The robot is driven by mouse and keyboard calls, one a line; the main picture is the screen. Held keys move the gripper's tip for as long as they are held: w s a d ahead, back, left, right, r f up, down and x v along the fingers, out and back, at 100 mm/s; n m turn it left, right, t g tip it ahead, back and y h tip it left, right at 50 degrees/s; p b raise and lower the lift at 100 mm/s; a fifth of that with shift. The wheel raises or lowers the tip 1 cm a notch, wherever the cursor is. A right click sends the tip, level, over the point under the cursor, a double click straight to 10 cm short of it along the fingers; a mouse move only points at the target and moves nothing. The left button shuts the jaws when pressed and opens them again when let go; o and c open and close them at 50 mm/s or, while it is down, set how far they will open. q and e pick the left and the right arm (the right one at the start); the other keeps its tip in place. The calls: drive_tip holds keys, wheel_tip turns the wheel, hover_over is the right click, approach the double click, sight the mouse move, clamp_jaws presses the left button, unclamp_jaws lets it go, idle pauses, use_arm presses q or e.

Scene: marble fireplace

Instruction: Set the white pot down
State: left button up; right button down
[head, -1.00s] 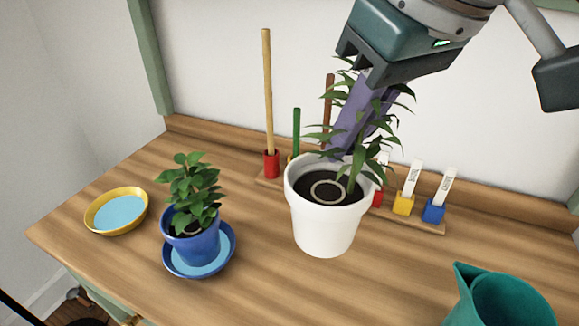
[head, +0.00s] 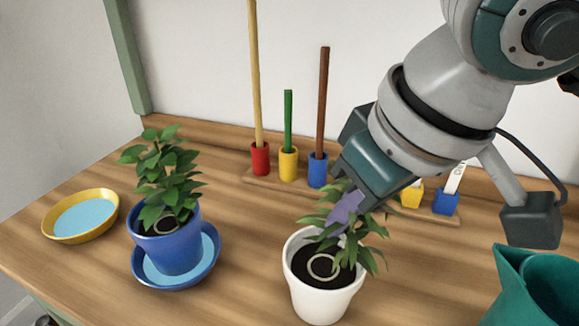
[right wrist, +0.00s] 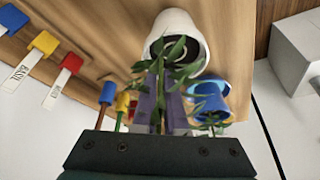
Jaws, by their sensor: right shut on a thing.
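The white pot (head: 325,300) holds dark soil with a pale ring on it and a leafy plant (head: 368,232). It is near the bottom middle of the head view, looks upright, and its base is close to or on the wooden table; I cannot tell which. My right gripper (head: 343,215) reaches down from the upper right, its purple fingers shut at the pot's back rim among the leaves. In the right wrist view the white pot (right wrist: 178,24) is beyond the fingers, and leaves hide their tips. My left gripper is not in view.
A blue pot (head: 170,248) with a plant stands in a blue saucer (head: 213,262) to the left. A yellow dish (head: 50,228) is farther left. Colored holders with sticks (head: 288,165) line the back. A teal jug (head: 530,290) is at right. Bare wood (head: 250,240) lies between the pots.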

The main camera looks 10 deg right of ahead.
drive_tip(key=shift+f, duration=0.1)
drive_tip(key=c, duration=1)
unclamp_jaws()
drive_tip(key=shift+o, duration=0.2)
drive_tip(key=shift+r, duration=0.3)
drive_tip(key=p+v, duration=0.1)
drive_tip(key=v, duration=1)
drive_tip(key=shift+s+r, duration=0.2)
drive_tip(key=shift+r, duration=0.15)
